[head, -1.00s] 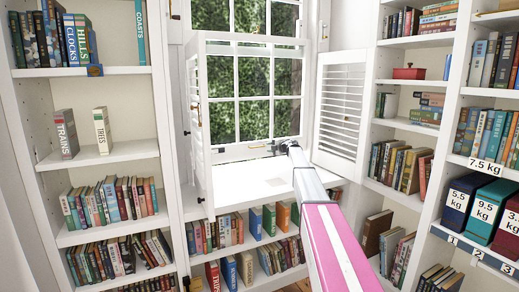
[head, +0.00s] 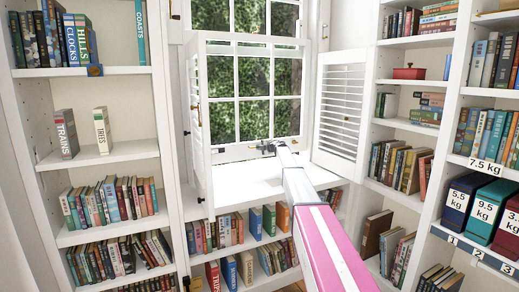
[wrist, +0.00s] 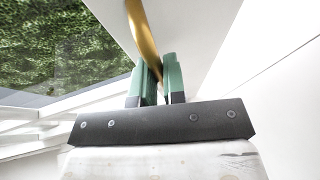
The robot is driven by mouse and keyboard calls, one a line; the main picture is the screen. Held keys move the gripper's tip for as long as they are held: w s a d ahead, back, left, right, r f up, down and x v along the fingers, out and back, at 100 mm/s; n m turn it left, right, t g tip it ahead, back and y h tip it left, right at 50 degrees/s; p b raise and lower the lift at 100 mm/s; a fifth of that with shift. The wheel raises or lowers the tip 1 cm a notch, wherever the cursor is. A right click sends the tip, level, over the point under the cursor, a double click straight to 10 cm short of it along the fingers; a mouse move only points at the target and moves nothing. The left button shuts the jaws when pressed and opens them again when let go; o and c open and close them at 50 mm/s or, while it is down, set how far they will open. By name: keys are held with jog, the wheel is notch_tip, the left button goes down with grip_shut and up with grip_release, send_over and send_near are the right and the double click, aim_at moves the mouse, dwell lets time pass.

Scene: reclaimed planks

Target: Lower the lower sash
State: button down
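The lower sash (head: 253,97) is a white multi-pane frame in the middle of the head view, with a hedge behind the glass. Its bottom rail (head: 230,155) is above the white sill. My gripper (head: 268,149) is at this rail. In the wrist view, its two green fingers (wrist: 157,80) are close together on either side of a curved brass handle (wrist: 141,30), which runs along a white rail. The fingers look shut on the handle; their contact with it is partly hidden.
A white louvred shutter (head: 340,112) stands open right of the window, another panel (head: 197,125) at its left. The sill (head: 245,190) is clear. Bookshelves flank the window; weight-labelled boxes (head: 487,208) stand at right.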

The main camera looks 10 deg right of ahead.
notch_tip(320, 180, down, 8)
jog(key=shift+f, duration=0.2)
dwell(0.3)
jog(key=c, duration=1.2)
grip_release()
jog(key=shift+s+d+r, duration=0.15)
jog(key=shift+s+d, duration=0.15)
jog(key=shift+s, duration=0.1)
jog(key=v, duration=1)
jog(key=shift+d, duration=0.1)
